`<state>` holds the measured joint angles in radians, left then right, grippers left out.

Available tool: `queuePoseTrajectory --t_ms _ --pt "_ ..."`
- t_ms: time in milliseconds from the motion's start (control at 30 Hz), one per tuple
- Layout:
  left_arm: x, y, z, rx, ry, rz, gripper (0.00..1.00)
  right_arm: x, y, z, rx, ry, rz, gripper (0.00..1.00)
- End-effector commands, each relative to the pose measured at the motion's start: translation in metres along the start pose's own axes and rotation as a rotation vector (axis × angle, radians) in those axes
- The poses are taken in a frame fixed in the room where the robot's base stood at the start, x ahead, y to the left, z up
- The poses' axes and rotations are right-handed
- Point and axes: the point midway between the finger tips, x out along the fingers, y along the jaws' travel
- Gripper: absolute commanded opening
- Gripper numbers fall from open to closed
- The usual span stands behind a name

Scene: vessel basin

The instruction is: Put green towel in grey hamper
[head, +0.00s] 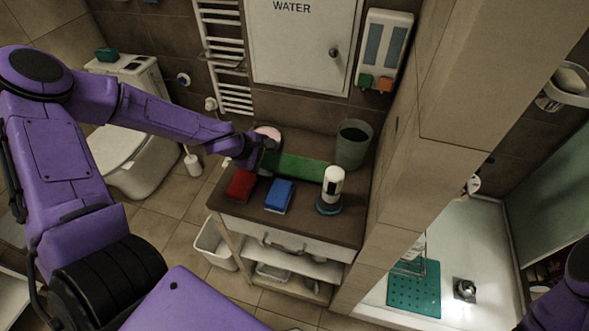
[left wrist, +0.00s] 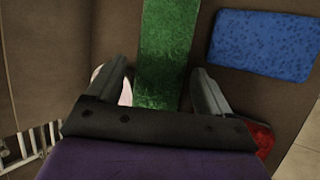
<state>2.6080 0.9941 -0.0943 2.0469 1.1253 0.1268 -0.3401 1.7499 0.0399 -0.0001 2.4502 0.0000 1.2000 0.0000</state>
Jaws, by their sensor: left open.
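The green towel (head: 302,168) lies flat as a long strip on the brown cabinet top. In the left wrist view the towel (left wrist: 166,40) runs between the fingers of my left gripper (left wrist: 160,78), which are open. In the head view my left gripper (head: 266,150) is at the towel's left end; I cannot tell whether it touches the towel. A grey, open-topped round container (head: 353,146), the likely hamper, stands upright at the back right of the cabinet top, by the towel's right end. My right gripper is out of view.
A pinkish round object (head: 267,132) sits behind my left gripper. A tall wall panel (head: 405,150) borders the right side.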

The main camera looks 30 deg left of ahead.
Motion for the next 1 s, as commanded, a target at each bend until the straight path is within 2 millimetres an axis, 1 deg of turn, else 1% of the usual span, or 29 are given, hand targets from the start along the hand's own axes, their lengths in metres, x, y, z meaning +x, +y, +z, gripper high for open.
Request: queuePoseTrajectory --t_ms 33,100,200,367,400,467,500,533,567,600,867,967,1000 --pt "0.010 -0.003 -0.003 -0.002 0.002 -0.002 0.81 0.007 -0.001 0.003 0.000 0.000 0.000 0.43" --pt "0.016 -0.002 -0.003 -0.003 0.003 0.000 0.81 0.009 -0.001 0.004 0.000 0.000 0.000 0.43" --pt "0.020 0.000 -0.001 -0.003 0.001 0.002 0.81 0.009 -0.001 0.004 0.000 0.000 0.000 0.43" --pt "0.020 0.002 0.001 0.000 -0.001 0.002 0.81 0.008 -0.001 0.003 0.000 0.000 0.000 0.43" --pt "0.020 0.001 0.001 0.000 -0.001 0.002 0.78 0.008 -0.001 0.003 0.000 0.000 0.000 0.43" --pt "0.020 0.001 0.001 0.001 -0.002 0.001 0.58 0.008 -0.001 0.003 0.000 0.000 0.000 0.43" --pt "0.020 0.001 0.001 0.001 -0.002 0.001 0.45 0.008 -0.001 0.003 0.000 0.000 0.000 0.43" --pt "0.020 0.001 0.001 0.000 -0.002 0.001 0.35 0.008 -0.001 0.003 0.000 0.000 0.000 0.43" --pt "0.020 0.001 0.001 0.000 -0.002 0.001 0.35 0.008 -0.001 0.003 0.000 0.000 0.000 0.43" --pt "0.020 0.001 0.001 0.001 -0.002 0.002 0.30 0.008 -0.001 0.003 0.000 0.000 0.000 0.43" --pt "0.017 0.004 0.003 0.001 -0.002 0.001 0.30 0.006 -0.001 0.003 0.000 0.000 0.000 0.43" --pt "0.009 0.010 0.006 0.003 -0.001 0.002 0.29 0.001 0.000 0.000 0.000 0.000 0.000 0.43" --pt "0.003 0.015 0.009 0.004 -0.001 0.004 0.29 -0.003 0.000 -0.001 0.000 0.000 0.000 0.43"
